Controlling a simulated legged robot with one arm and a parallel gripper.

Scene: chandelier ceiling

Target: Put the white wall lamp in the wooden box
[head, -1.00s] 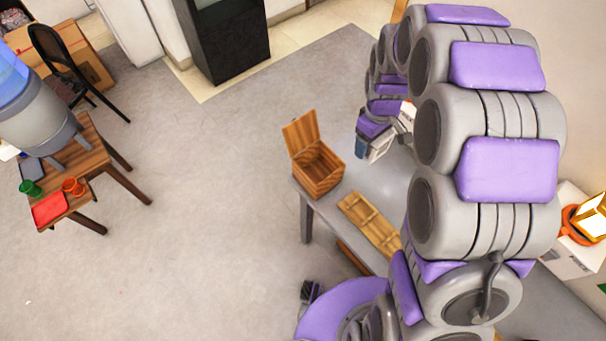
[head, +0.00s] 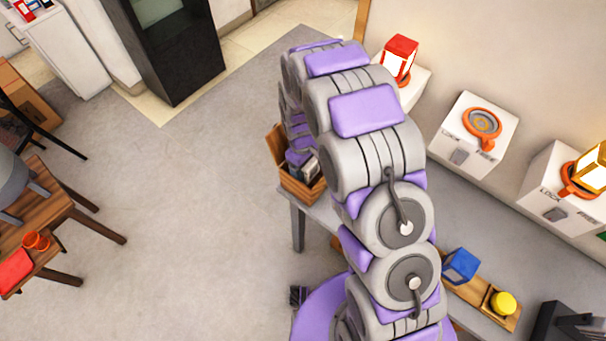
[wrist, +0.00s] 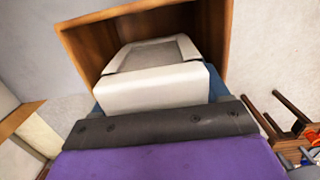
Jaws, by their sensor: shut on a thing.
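The white wall lamp (wrist: 155,82) is in my gripper, a pale block with a grey recessed face in the wrist view. My gripper (head: 303,162) is shut on it at the wooden box (head: 298,190). In the head view the gripper and my arm cover much of the box and most of the lamp. The box's wooden wall (wrist: 85,45) frames the lamp in the wrist view. The lamp is at the box's opening; I cannot tell how deep it sits or whether it touches the box.
The box stands at the far left end of a grey table. White wall units line the wall: one with a red lamp (head: 400,58), one with an empty orange ring (head: 483,122), one with a yellow lamp (head: 590,168). A blue cube (head: 460,266) and yellow cylinder (head: 503,303) sit nearer.

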